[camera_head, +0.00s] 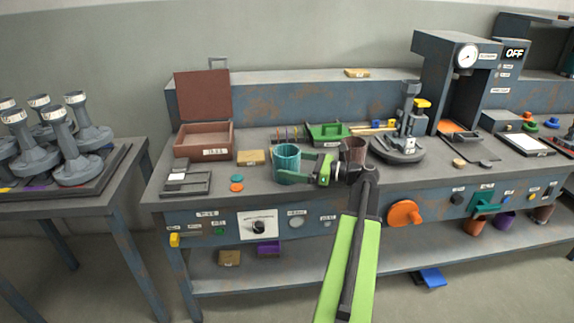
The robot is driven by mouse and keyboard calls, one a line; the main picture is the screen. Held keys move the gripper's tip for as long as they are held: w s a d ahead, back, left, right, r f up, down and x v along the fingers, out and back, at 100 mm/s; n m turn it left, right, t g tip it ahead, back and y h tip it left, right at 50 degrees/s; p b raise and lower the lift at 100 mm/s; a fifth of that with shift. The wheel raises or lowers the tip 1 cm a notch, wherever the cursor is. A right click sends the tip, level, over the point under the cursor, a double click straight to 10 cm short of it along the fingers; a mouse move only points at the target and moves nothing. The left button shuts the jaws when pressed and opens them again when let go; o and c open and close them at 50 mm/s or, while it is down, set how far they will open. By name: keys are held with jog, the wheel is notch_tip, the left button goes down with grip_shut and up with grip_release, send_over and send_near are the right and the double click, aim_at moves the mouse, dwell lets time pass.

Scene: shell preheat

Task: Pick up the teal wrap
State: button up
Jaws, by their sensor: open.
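The teal wrap (287,154) is an upright open-topped cylinder on the bench top, left of the middle. My gripper (298,168) comes in from the right with its green fingers pointing left. The jaws are open, with the fingertips at the right side of the teal wrap. One finger shows near its upper right side and the other crosses its lower front, hiding part of it. I cannot tell whether either finger touches it.
A brown cylinder (354,147) stands behind my gripper. A green tray (328,133) lies behind. A tan block (251,157) and two small discs, teal (236,178) and orange (236,188), lie left of the wrap. An open brown box (203,143) stands further left.

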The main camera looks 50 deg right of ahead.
aim_at(277, 161)
jog(key=shift+x, duration=2.55)
jog(key=shift+w+d, duration=0.1)
jog(key=shift+d, duration=0.05)
jog(key=c, duration=1.4)
